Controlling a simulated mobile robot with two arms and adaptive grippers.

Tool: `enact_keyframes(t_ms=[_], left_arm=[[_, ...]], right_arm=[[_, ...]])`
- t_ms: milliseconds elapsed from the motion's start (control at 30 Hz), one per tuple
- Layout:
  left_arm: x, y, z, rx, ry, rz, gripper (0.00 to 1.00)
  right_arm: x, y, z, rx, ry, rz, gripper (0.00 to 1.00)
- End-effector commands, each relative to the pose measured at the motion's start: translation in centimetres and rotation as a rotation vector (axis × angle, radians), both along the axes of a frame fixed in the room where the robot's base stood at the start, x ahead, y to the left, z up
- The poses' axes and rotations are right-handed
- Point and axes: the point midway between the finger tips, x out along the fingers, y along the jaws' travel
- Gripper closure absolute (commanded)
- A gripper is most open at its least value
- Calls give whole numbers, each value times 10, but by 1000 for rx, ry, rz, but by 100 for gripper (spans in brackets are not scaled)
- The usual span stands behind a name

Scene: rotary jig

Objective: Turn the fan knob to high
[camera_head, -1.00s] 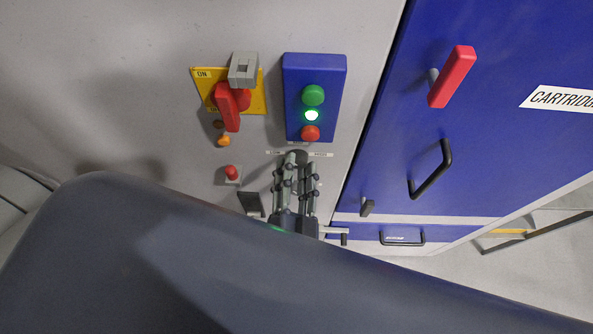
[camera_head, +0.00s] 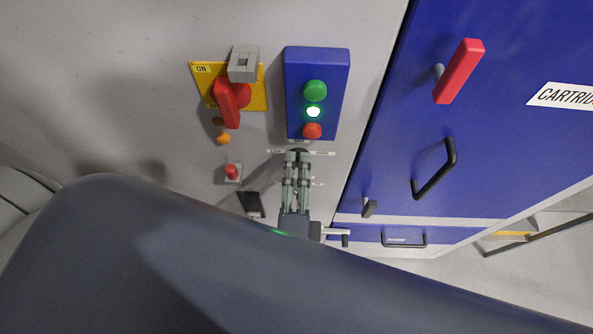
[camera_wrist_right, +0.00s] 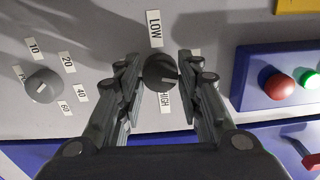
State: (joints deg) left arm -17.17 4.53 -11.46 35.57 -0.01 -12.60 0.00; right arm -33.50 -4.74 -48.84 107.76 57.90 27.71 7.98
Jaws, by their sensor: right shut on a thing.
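The fan knob (camera_wrist_right: 160,72) is a round black knob on the grey panel, with a LOW label (camera_wrist_right: 154,28) above it and a HIGH label (camera_wrist_right: 165,103) below it in the wrist view. A pale pointer mark on its face lies toward the right, on the lower half. In the head view the knob (camera_head: 298,151) is mostly hidden by my fingers. My right gripper (camera_head: 297,157) is shut on the knob, one finger on each side, as the wrist view shows too (camera_wrist_right: 160,64). My left gripper is not in view.
A blue button box (camera_head: 331,95) with green and red buttons sits just above the knob in the head view. A red rotary switch (camera_head: 228,103) on a yellow plate is to the left. A second, grey knob (camera_wrist_right: 42,85) with number labels shows in the wrist view.

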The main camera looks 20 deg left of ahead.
Motion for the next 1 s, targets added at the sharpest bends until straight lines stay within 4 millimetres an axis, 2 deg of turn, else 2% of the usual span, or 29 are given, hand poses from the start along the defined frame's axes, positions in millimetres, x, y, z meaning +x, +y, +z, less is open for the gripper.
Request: enact_keyframes(t_ms=[1000], left_arm=[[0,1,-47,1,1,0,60]], right_arm=[[1,-1,3,922,261,5,90]])
